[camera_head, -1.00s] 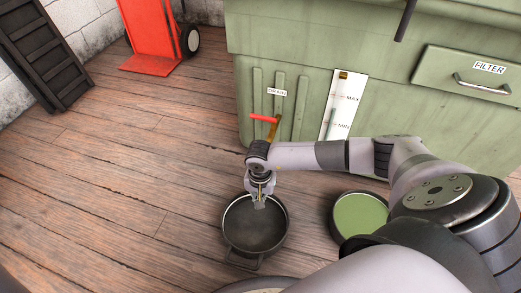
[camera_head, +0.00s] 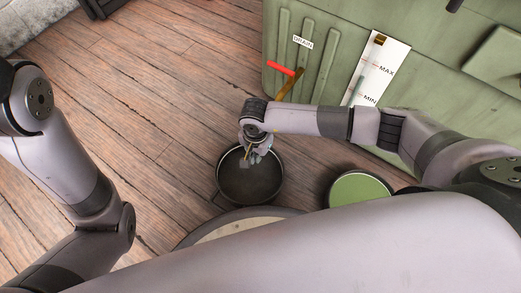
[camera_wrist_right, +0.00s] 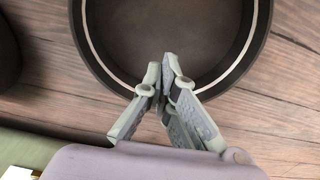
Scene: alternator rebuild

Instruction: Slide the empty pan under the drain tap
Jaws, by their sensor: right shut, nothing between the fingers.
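The empty dark pan (camera_head: 250,184) stands on the wooden floor in front of the green cabinet, below and left of the drain tap (camera_head: 287,81), which has a red handle and a brass body. In the right wrist view the pan (camera_wrist_right: 165,28) shows its dark inside and pale rim line. My right gripper (camera_head: 246,162) is over the pan's cabinet-side rim; its fingertips (camera_wrist_right: 166,62) are together with nothing between them. Whether they touch the pan I cannot tell. My left arm shows at the left, but its gripper is out of view.
A second pan with green liquid (camera_head: 360,190) stands to the right, near the cabinet (camera_head: 335,30). A white MIN/MAX gauge (camera_head: 377,70) is on the cabinet front, right of the tap. The wooden floor (camera_head: 150,90) left of the pan is clear.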

